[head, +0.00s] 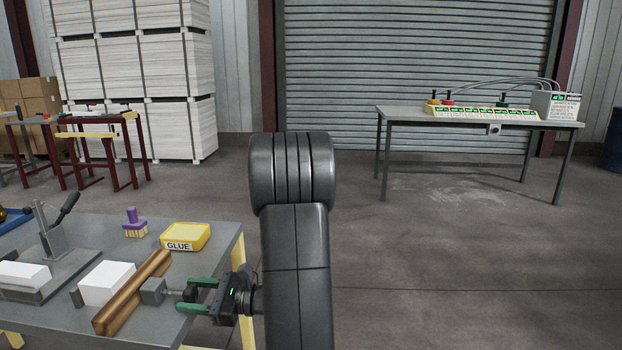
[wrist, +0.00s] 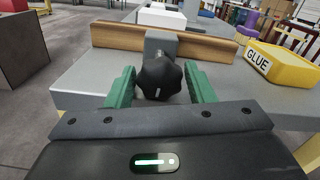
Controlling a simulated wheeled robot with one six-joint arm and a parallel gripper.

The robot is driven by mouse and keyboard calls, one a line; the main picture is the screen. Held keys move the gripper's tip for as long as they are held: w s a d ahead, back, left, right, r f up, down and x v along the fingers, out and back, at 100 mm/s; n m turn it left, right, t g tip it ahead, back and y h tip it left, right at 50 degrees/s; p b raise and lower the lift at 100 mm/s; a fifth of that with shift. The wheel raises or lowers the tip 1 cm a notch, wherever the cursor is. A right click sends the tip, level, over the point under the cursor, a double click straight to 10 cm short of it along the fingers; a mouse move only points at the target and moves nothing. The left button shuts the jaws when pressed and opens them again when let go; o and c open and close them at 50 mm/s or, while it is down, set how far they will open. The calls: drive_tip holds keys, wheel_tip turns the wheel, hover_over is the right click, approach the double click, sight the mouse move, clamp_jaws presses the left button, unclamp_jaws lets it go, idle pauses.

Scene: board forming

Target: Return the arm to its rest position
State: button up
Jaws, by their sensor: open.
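My gripper (head: 188,295) has two green fingers and is at the near right edge of the workbench (head: 200,262). In the wrist view the fingers of my gripper (wrist: 162,88) stand open on either side of a black star knob (wrist: 160,78). A small gap shows beside the knob; whether a finger touches it I cannot tell. The knob sits on a grey block (head: 153,291) against a brown wooden bar (head: 130,295). My arm stretches down the middle of the head view.
A control table (head: 400,115) stands far right. The floor between is open.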

sight(182, 291)
drive_tip(key=d, duration=1.1)
drive_tip(key=a, duration=1.4)
drive_tip(key=shift+a, duration=0.2)
drive_tip(key=shift+w+d+r+m+p, duration=0.15)
drive_tip(key=shift+r+m+p, duration=0.1)
drive_tip(key=shift+m+p, duration=0.65)
drive_tip(key=shift+p, duration=0.15)
drive_tip(key=m+p, duration=0.3)
drive_tip(key=shift+m, duration=0.4)
drive_tip(key=s+d, duration=0.1)
drive_tip(key=d, duration=1.2)
drive_tip(key=shift+d+f, duration=0.25)
drive_tip(key=shift+d, duration=0.05)
drive_tip(key=shift+s, duration=0.1)
